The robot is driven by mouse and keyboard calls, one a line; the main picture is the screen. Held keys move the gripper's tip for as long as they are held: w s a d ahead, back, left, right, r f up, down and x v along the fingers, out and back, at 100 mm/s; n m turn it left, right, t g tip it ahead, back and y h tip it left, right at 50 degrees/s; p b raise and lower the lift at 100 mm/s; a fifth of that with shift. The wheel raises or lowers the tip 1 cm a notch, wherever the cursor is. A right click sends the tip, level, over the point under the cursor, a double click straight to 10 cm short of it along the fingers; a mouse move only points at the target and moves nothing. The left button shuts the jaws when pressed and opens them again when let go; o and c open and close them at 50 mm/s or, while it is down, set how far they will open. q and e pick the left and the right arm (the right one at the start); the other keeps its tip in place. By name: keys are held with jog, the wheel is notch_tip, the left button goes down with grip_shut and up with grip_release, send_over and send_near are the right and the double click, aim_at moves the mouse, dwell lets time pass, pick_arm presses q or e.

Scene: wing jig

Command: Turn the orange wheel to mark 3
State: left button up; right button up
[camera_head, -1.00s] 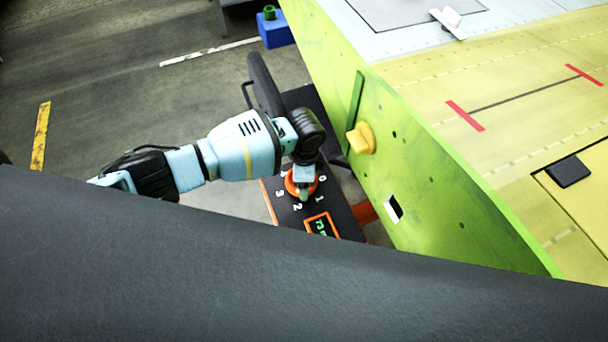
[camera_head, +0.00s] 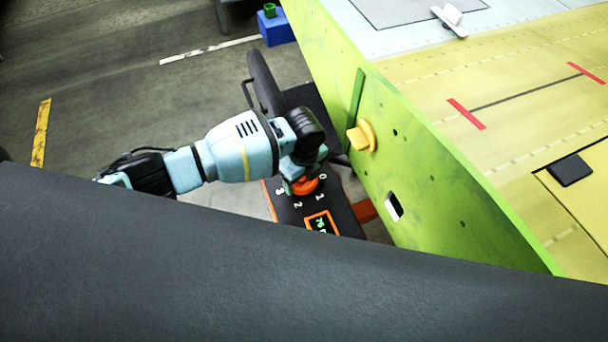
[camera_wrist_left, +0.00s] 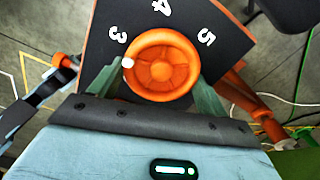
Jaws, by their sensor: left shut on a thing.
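The orange wheel (camera_head: 306,187) sits on a dark panel (camera_head: 345,218) with white numerals, partly hidden by my left gripper in the head view. My left gripper (camera_head: 301,182) is shut on the wheel. In the left wrist view the wheel (camera_wrist_left: 162,66) lies between the two fingers of my left gripper (camera_wrist_left: 157,88). A white dot (camera_wrist_left: 127,62) on its left rim points a little below the numeral 3 (camera_wrist_left: 118,34), not straight at it. The numerals 4 (camera_wrist_left: 162,7) and 5 (camera_wrist_left: 207,37) also show. My right gripper is not in view.
A small orange-framed display (camera_head: 321,223) with green digits is on the panel. A green wing-jig wall (camera_head: 430,190) with a yellow knob (camera_head: 361,137) stands close on the right. A blue box (camera_head: 277,30) is on the floor behind.

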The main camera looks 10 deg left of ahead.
aim_at(303, 179)
pick_arm(q)
jog(key=shift+m, duration=0.6)
jog(key=o, duration=1)
notch_tip(303, 179, up, 7)
jog(key=shift+f+p, duration=0.15)
jog(key=shift+p, duration=0.25)
jog(key=shift+r, duration=0.6)
